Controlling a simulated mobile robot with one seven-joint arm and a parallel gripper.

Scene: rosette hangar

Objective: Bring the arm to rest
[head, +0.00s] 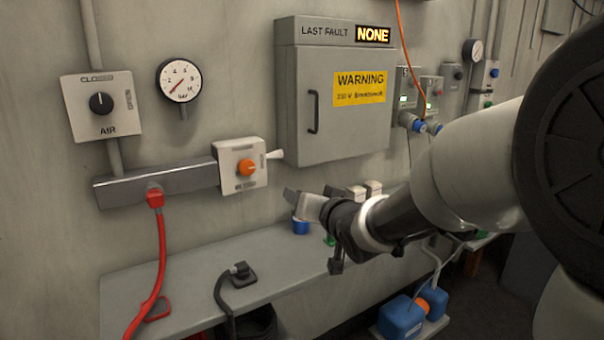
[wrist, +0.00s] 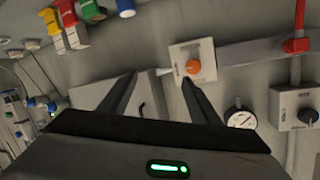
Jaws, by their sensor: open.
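My gripper (head: 312,232) reaches out from the right side of the head view, in front of the wall and above the grey shelf (head: 200,300). In the wrist view my gripper (wrist: 160,78) shows two dark fingers set wide apart, with nothing between them. Beyond the fingertips, the wall box with the orange knob (wrist: 193,66) appears near the right finger. In the head view this orange-knob box (head: 240,167) is left of my gripper. Part of the shelf behind my gripper is hidden.
A grey cabinet (head: 335,100) with a yellow warning label hangs above my gripper. A red plug and cable (head: 158,240) and a black plug (head: 240,273) are at left. Blue containers (head: 400,316) stand low at right. Coloured blocks (wrist: 68,25) top the wrist view.

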